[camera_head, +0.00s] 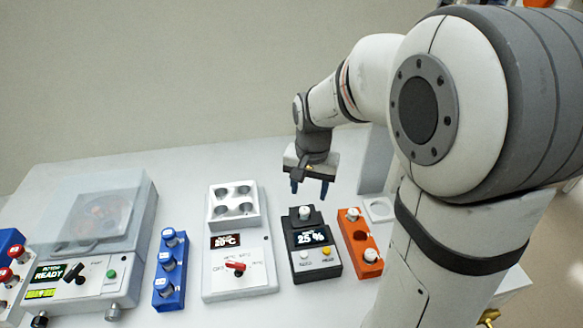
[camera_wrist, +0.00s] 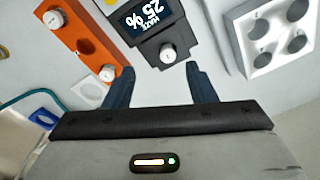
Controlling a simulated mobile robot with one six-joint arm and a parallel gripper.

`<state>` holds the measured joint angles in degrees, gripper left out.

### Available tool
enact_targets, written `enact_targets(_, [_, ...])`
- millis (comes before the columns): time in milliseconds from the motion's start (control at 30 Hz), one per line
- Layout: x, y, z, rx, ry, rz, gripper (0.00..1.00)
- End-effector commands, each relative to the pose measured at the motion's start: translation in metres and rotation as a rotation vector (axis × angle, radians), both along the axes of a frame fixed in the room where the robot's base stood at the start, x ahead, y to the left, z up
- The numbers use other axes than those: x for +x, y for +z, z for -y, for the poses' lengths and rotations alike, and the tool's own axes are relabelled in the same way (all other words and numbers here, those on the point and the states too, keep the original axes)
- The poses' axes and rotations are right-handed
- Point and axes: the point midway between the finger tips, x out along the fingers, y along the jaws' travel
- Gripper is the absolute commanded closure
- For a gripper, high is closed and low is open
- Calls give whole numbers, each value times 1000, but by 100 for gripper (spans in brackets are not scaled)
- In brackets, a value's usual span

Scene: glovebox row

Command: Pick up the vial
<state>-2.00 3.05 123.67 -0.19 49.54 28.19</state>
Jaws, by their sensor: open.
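A white-capped vial (camera_head: 305,212) stands upright in the top of a black device (camera_head: 318,262) whose screen reads 25 %. The cap also shows in the wrist view (camera_wrist: 167,53), just beyond the gap between my fingertips. Two more white-capped vials, one at the far end (camera_head: 352,214) and one at the near end (camera_head: 371,255), stand in an orange rack (camera_head: 359,238). Its middle hole looks empty. My gripper (camera_head: 309,188) is open and empty, pointing down above and behind the black device. Its two dark fingers are apart in the wrist view (camera_wrist: 160,75).
A blue rack (camera_head: 159,299) holds several capped vials. A white block with several wells (camera_head: 236,222) sits on a white device with a red switch. A lidded machine (camera_head: 113,270) reading READY stands left. A pale square holder (camera_head: 379,210) lies beyond the orange rack.

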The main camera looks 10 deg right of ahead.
Motion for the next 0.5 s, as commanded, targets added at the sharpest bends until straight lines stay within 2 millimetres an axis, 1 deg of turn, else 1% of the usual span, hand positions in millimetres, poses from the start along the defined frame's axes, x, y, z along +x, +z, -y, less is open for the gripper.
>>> enact_targets(33, [12,-10,0,1,-33,-21,49])
enact_targets(100, [24,-20,-1,3,-74,-40,49])
enact_targets(200, [36,-31,-1,5,-115,-56,49])
enact_targets(333, [42,-41,-1,4,-139,-66,49])
enact_targets(500, [42,-60,-1,4,-143,-69,49])
